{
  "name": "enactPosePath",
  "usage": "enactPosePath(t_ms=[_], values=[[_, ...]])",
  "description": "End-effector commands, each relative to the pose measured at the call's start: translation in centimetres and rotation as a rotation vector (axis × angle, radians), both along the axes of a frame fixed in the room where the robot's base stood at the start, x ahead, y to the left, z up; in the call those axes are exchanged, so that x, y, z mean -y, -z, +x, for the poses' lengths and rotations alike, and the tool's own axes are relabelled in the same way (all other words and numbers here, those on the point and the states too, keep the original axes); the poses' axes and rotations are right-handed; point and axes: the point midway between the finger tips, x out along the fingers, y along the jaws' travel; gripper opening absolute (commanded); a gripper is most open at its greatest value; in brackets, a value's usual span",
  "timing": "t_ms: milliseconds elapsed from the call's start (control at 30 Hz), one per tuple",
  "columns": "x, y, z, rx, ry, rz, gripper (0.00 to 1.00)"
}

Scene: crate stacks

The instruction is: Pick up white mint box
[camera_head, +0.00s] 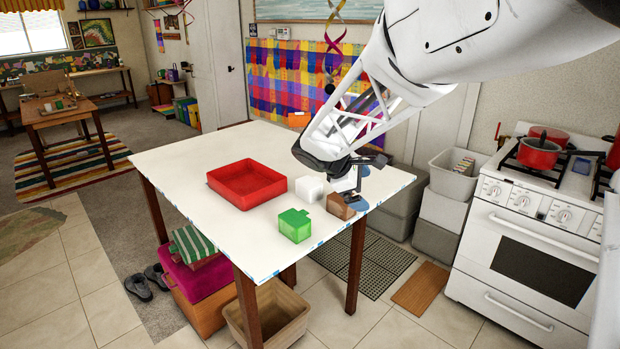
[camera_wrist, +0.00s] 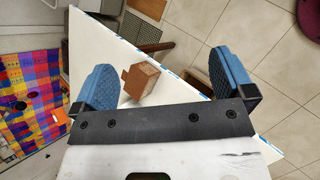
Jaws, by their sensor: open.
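A small white box (camera_head: 309,188) stands on the white table, just right of the red tray. It is likely the white mint box; I cannot make it out in the wrist view. My gripper (camera_head: 364,183) is open above the table's right corner, to the right of the white box and not touching it. A brown box (camera_head: 340,206) stands on the table just below my gripper in the picture. In the wrist view the brown box (camera_wrist: 140,80) appears between my two blue finger pads, nearer the left one, with no visible contact.
A green box (camera_head: 294,225) stands near the table's front edge. An empty-looking red tray (camera_head: 246,184) lies left of the white box. The white table (camera_head: 185,160) is clear at the back and left. A stove (camera_head: 525,240) and grey bins stand to the right.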

Motion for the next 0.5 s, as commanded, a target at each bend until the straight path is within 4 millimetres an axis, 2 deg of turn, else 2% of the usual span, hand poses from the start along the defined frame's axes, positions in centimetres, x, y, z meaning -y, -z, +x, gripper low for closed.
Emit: enactPosePath(t_ms=[100,500], values=[[-1.8,1.2,3.2,-0.035,-0.087,-0.073,1.00],[-8.4,5.6,12.9,-0.142,-0.368,-0.333,1.00]])
